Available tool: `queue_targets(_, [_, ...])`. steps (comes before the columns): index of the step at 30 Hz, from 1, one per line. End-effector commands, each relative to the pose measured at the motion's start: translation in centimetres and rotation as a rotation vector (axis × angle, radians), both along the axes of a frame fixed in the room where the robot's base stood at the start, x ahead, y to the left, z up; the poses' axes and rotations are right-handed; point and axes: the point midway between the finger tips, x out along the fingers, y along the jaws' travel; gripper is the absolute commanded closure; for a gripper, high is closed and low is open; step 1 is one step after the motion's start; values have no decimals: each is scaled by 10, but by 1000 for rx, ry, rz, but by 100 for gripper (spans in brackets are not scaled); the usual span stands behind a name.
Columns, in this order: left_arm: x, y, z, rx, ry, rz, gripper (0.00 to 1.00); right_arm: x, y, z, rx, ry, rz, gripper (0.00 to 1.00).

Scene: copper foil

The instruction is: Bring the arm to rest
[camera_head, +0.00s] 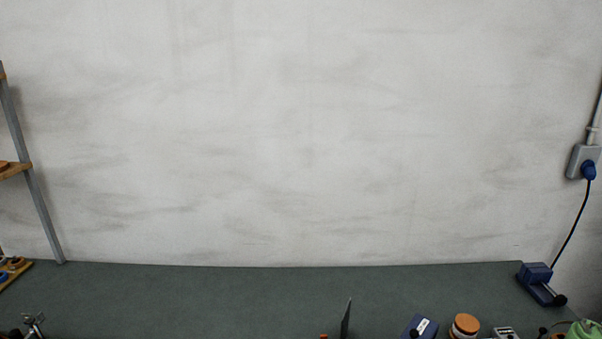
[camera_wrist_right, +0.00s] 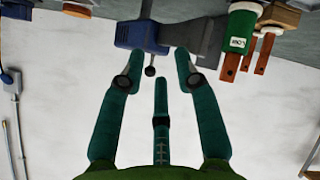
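My right gripper (camera_wrist_right: 160,62) shows in the right wrist view with its teal fingers spread apart. Nothing is held between the fingertips. A blue device (camera_wrist_right: 137,34) with a grey block beside it lies beyond the fingertips; I cannot tell whether anything touches it. The head view shows neither gripper clearly, and my left gripper is not seen.
A grey-green bench (camera_head: 280,290) runs along a pale wall, its middle clear. Along its front edge are a blue box (camera_head: 421,326), an orange-topped jar (camera_head: 465,325) and a green object (camera_head: 583,331). A corded blue device (camera_head: 537,280) stands right; a shelf (camera_head: 35,200) stands left.

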Motion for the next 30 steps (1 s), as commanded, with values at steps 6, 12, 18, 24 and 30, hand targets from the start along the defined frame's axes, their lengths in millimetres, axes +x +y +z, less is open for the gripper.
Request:
queue_targets(6, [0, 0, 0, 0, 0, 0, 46, -88, 29, -31, 226, 290, -184, 68])
queue_targets(12, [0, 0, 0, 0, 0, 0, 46, -147, 47, -39, 339, 475, -295, 68])
queue_targets(18, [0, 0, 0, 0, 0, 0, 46, -199, 63, -38, 422, 632, -390, 68])
queue_targets(24, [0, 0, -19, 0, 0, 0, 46, -200, 66, -88, 427, 675, -409, 68])
queue_targets(30, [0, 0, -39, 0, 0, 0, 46, -195, 67, -150, 421, 693, -410, 68])
